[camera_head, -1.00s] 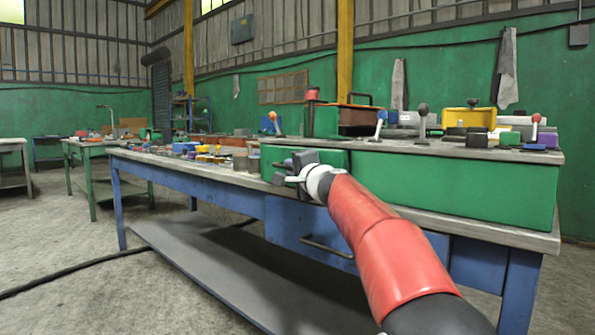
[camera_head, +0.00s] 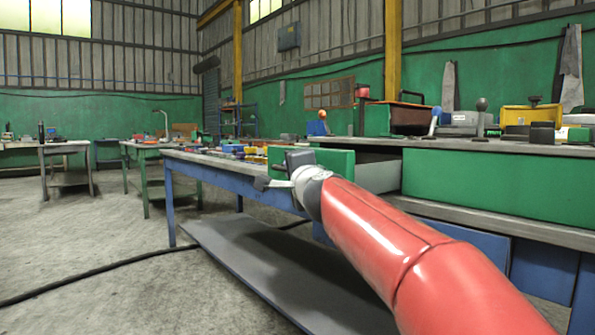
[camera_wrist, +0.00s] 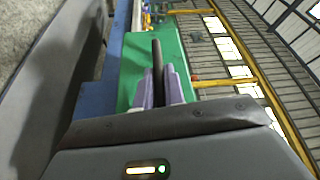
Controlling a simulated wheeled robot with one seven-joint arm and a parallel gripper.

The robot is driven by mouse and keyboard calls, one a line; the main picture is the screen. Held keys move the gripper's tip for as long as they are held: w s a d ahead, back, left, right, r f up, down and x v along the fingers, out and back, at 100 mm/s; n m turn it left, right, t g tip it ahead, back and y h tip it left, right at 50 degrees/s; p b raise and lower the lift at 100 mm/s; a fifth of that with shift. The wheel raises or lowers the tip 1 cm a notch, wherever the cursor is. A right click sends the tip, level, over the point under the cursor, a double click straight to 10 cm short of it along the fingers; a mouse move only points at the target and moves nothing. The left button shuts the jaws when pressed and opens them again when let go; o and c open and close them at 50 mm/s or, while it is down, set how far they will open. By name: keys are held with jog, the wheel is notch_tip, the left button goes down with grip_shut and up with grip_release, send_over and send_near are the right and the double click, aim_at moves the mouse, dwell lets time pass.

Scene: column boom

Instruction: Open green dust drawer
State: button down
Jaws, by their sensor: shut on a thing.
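The green dust drawer (camera_head: 335,160) stands pulled out from the long green unit on the blue workbench; its pale grey side (camera_head: 376,173) shows behind its green front. My gripper (camera_head: 283,173) is at the drawer front, partly hidden by my wrist. In the wrist view, its purple-grey fingers (camera_wrist: 160,88) are shut on the drawer's dark bar handle (camera_wrist: 157,58), with the green front (camera_wrist: 132,65) behind. The inside of the drawer is hidden.
The blue workbench (camera_head: 225,176) has a grey lower shelf (camera_head: 265,265). The fixed green panel (camera_head: 490,190) is to the right. Tools and boxes, including a yellow box (camera_head: 530,115), stand on top. A cable (camera_head: 110,267) lies on the open concrete floor at left.

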aim_at(342, 167)
jog(key=shift+f, duration=0.1)
jog(key=c, duration=1.5)
grip_release()
jog(key=b+v, duration=0.1)
jog(key=v, duration=0.6)
jog(key=shift+s+b, duration=0.35)
jog(key=shift+s, duration=0.05)
jog(key=shift+d, duration=0.15)
